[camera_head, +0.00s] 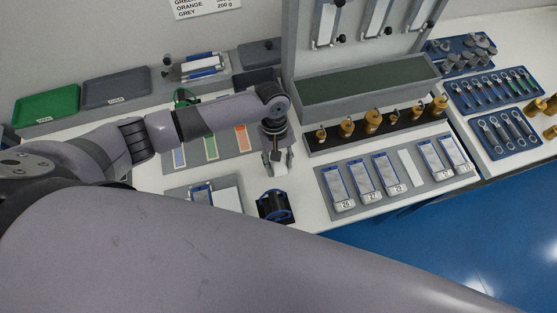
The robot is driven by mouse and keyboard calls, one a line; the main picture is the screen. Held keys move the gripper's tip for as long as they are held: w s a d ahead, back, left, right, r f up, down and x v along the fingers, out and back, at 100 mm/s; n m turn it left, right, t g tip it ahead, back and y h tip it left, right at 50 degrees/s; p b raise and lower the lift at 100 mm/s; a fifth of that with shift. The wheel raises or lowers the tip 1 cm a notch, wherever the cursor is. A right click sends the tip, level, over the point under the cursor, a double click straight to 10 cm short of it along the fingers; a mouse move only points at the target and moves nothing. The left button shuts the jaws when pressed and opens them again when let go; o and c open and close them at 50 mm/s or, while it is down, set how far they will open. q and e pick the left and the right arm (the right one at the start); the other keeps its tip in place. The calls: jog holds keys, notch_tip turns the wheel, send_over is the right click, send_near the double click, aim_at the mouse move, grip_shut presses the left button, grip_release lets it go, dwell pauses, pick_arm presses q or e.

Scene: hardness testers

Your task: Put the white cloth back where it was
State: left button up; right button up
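A flat white piece (227,199), which may be the white cloth, lies on a grey mat near the front edge of the bench, left of a dark blue-and-black holder (274,206). Its lower part is hidden behind the large arm link in front. My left gripper (278,165) points down over the bench, behind the holder and to the right of the white piece. Its fingertips look pale and small, and I cannot tell whether anything is between them. My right gripper is not in view.
A grey mat with coloured strips (211,147) lies left of the gripper. On the right, a grey board (330,207) carries several numbered blocks and a bare white patch (411,169). Behind it is a row of brass weights (373,121). Green (47,106) and grey (117,88) trays stand back left.

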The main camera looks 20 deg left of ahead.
pick_arm(q)
jog(key=o, duration=0.3)
jog(key=shift+r, duration=0.1)
jog(key=b+v, duration=0.2)
jog(key=v, duration=1)
dwell(0.4)
